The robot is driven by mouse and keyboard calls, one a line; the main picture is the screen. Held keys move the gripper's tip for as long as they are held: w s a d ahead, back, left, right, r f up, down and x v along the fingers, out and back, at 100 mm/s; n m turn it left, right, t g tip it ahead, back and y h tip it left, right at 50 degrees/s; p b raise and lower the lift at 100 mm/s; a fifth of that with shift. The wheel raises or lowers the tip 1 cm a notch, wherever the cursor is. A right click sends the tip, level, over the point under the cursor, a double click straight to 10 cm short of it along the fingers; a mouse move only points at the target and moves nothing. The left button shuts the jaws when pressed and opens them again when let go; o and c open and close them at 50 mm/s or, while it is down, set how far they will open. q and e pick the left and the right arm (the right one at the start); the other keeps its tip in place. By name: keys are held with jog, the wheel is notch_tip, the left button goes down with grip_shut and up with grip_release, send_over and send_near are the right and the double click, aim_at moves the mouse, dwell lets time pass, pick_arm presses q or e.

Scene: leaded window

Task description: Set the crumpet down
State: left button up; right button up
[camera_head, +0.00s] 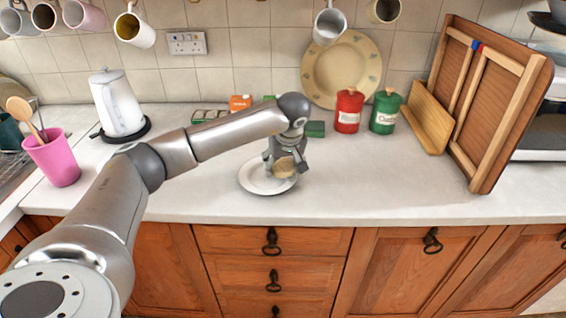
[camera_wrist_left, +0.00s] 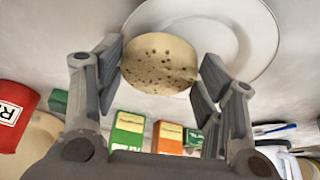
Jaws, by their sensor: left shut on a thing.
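The crumpet (camera_wrist_left: 159,64) is a pale round with small dark holes, held between the fingers of my left gripper (camera_wrist_left: 160,78) in the left wrist view. In the head view the left gripper (camera_head: 285,162) points down over a white plate (camera_head: 253,186) on the counter, and the crumpet (camera_head: 284,170) shows between its fingers. The plate (camera_wrist_left: 262,25) lies behind the crumpet in the left wrist view. I cannot tell whether the crumpet touches the plate. My right gripper is in neither view.
A red canister (camera_head: 348,111) and a green canister (camera_head: 385,112) stand right of the gripper. Small boxes (camera_head: 240,103) stand behind my arm. A white kettle (camera_head: 118,104) and pink cup (camera_head: 54,160) stand left. The counter right of the plate is clear.

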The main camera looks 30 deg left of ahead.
pick_arm(q)
jog(key=shift+f, duration=0.35)
jog(key=o, duration=1)
jog(key=shift+r, duration=0.1)
jog(key=shift+r, duration=0.3)
jog(key=b+v, duration=0.1)
jog(key=v, duration=1.1)
jog(key=shift+a+r, duration=0.1)
